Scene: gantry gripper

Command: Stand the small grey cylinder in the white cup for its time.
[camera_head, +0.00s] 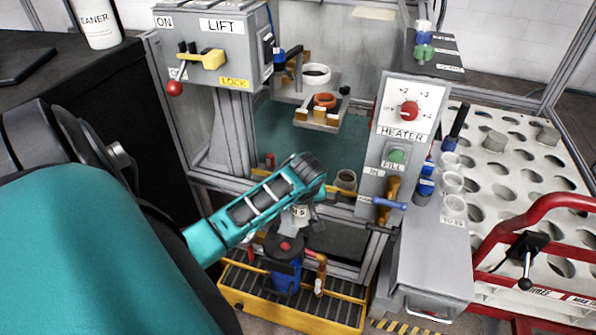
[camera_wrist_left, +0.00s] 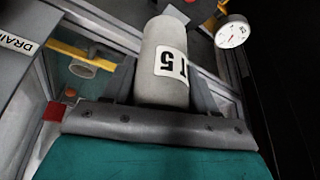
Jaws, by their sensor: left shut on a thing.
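A small grey-white cylinder with a white label (camera_wrist_left: 168,60) is between the fingers of my left gripper (camera_head: 304,198). In the head view only a bit of the cylinder (camera_head: 299,215) shows below the fingers, with its label. The gripper is shut on it, above the blue pump and in front of the lift frame. A pale cup with a dark inside (camera_head: 316,75) sits on the lift platform, and a grey-white cup (camera_head: 346,180) stands low, just right of the gripper. I cannot tell which is the white cup. My right gripper is not in view.
A heater panel with a red knob (camera_head: 409,111) stands right of the gripper. Several whitish cups (camera_head: 453,183) line a grey bench beyond it. A perforated rack (camera_head: 515,170) holds grey cylinders (camera_head: 494,141). A blue pump (camera_head: 284,272) stands in a yellow tray (camera_head: 322,318) below.

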